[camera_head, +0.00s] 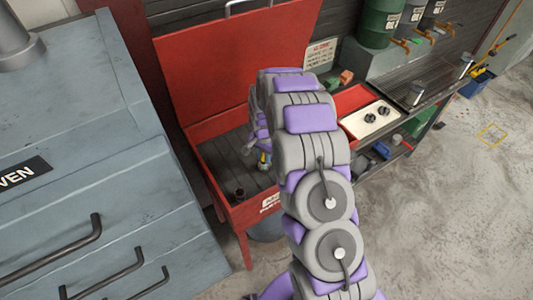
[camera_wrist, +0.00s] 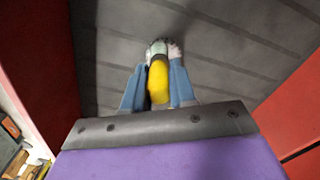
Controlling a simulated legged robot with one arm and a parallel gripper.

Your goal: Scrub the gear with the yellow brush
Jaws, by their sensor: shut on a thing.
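My gripper (camera_wrist: 161,58) is shut on the yellow brush (camera_wrist: 158,84), its blue fingers on either side of the handle. A pale, greenish-white part shows beyond the yellow handle, between the fingertips. In the head view my gripper (camera_head: 263,160) is low inside the open red parts washer (camera_head: 213,155), mostly hidden behind my arm. A small dark part (camera_head: 239,193) stands on the basin floor near the front left; I cannot tell if it is a gear. Two dark gear-like parts (camera_head: 376,114) lie on a white tray at the right. No gear shows in the wrist view.
The washer's red lid (camera_head: 230,60) stands open behind. A grey-blue oven (camera_head: 90,130) is close on the left. A bench (camera_head: 430,85) with a green drum (camera_head: 380,22) runs along the back right.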

